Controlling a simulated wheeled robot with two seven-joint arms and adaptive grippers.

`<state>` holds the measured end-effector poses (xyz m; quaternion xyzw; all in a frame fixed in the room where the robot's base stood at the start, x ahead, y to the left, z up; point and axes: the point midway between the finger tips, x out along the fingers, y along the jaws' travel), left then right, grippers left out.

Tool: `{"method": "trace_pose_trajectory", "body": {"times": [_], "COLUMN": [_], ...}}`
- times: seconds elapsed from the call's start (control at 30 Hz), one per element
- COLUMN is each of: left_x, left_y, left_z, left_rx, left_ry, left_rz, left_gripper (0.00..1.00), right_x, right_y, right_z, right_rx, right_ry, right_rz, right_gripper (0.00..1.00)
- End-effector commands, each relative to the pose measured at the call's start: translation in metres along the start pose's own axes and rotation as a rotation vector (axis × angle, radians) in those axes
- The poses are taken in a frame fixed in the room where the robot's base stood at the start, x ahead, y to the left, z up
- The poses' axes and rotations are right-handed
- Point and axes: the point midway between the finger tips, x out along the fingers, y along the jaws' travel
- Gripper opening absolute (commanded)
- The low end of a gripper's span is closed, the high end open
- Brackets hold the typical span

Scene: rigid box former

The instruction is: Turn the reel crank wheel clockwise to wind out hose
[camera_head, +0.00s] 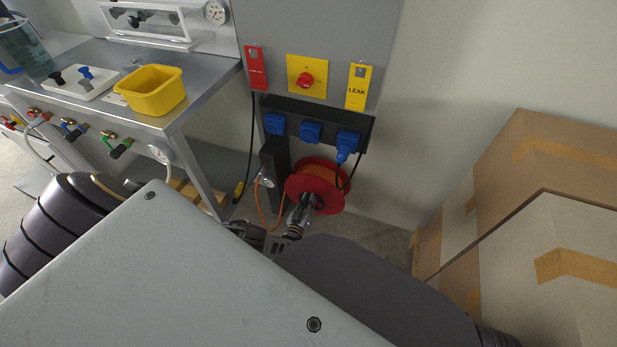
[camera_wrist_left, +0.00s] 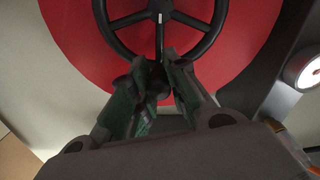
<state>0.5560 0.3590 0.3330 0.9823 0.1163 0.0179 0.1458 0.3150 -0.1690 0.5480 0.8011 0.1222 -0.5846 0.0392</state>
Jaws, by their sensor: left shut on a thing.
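The fingers hide the exact contact. In the head view my left gripper (camera_head: 302,207) reaches the reel's front. My right gripper is not in view.
A dark socket strip (camera_head: 290,112) with blue sockets hangs above the reel, and a black cable drops close to it. A round gauge (camera_wrist_left: 305,70) is beside the reel. A steel bench (camera_head: 205,75) stands left; cardboard boxes (camera_head: 560,145) stand right.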

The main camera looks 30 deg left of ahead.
Motion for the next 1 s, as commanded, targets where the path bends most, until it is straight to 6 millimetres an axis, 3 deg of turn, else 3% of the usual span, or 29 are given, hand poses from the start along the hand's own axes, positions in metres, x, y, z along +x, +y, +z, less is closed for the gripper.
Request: {"method": "trace_pose_trajectory", "body": {"times": [0.07,0.1,0.27,1.0], "left_x": [-0.0011,-0.0011,-0.0008,0.0], "left_y": [0.0018,0.0018,0.0012,-0.0059], "left_z": [0.0021,0.0021,0.0014,-0.0012], "left_rx": [-0.002,-0.003,-0.002,-0.082], "left_ry": [-0.005,-0.005,-0.003,0.0], "left_rz": [0.002,0.002,0.001,-0.001], "left_gripper": [0.0,0.19,0.38,0.38], "right_x": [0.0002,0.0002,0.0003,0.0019], "right_y": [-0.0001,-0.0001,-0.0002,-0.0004], "right_z": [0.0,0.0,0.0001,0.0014], "right_rx": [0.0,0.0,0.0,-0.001], "right_ry": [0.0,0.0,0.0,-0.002], "right_rz": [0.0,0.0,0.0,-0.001], "right_gripper": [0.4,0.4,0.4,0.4]}}
